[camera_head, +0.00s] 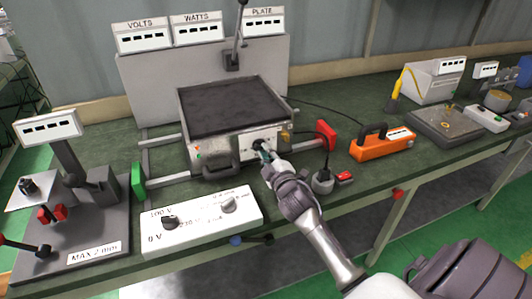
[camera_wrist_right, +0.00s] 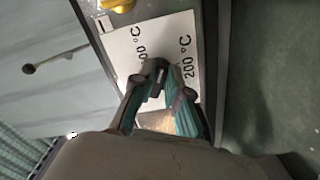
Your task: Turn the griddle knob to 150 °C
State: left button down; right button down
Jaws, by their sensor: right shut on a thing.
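The griddle (camera_head: 232,108) stands on the green bench, a metal box with a dark flat top plate. Its knob (camera_head: 257,144) is a small dark part on the white front panel, mostly covered by my right gripper (camera_head: 267,156). In the right wrist view the dark knob (camera_wrist_right: 155,76) sits between the fingertips of my right gripper (camera_wrist_right: 158,92), which is shut on it. A white label plate (camera_wrist_right: 150,40) around it reads "200 °C" and a partly cut "00 °C". The knob's exact setting cannot be read. My left gripper is not in view.
A white control box (camera_head: 200,222) with two knobs stands at the front left of the bench. A grey socket (camera_head: 322,182) with a black plug is right of my gripper. An orange device (camera_head: 382,143) is further right. Displays (camera_head: 197,28) stand behind the griddle.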

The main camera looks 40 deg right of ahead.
jog(key=c, duration=1.2)
grip_release()
jog(key=shift+o, duration=0.2)
jog(key=shift+s, duration=0.1)
jog(key=v, duration=1.2)
